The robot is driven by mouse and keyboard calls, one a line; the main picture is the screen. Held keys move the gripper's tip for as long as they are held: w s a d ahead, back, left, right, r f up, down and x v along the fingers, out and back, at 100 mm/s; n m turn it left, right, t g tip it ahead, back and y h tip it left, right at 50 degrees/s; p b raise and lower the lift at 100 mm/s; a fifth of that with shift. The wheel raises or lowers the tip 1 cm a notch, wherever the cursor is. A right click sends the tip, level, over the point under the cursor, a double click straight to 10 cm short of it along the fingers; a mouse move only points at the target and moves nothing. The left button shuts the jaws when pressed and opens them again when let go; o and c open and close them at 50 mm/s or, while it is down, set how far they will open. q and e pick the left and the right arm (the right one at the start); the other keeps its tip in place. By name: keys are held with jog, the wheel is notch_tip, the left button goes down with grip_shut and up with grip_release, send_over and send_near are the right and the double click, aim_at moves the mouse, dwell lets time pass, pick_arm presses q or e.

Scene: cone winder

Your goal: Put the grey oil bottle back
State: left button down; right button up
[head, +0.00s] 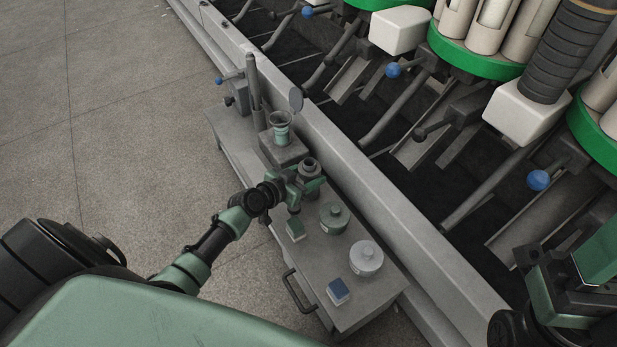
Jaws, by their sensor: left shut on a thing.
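My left gripper (304,186) is shut around a small grey bottle (309,166) with a round, dark-ringed top, which I take to be the oil bottle. The bottle looks upright, over the back-middle part of the grey cabinet top (318,262). The fingers hide its lower part, so I cannot tell whether it touches the top. My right gripper (548,285) is at the lower right, in front of the machine; its fingertips are not clear.
A green lidded jar (333,218), a pale grey lidded jar (366,259), a small green box (295,230) and a blue box (337,291) stand on the cabinet. A cup (281,128) sits behind. The machine rail (350,180) borders the right side.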

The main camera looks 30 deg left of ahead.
pick_arm(q)
jog(key=shift+r, duration=0.1)
jog(key=shift+f, duration=0.2)
jog(key=c, duration=0.5)
grip_release()
